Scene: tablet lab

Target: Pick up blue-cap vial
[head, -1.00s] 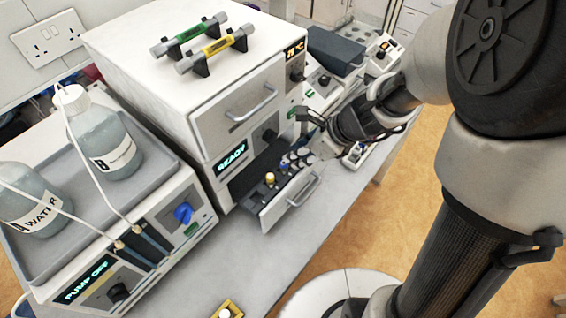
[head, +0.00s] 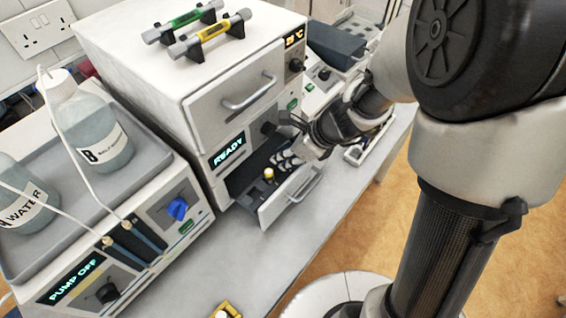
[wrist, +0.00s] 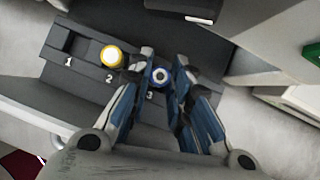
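The blue-cap vial (wrist: 160,76) stands upright in the slot by the number 3 of a dark rack, seen from above in the wrist view. My gripper (wrist: 164,66) is open, with one finger on each side of the cap and a small gap at the right finger. In the head view my gripper (head: 287,158) reaches down into the open drawer (head: 291,196), and the blue cap is hidden there. A yellow-cap vial (wrist: 112,56) stands close to the left finger, near number 2; it also shows in the head view (head: 268,173).
The slot at number 1 looks empty. The drawer belongs to a white unit (head: 150,70) with a READY display. A pump unit (head: 165,205) with bottles stands at left. A small yellow holder (head: 226,310) sits at the bench front. The bench between is clear.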

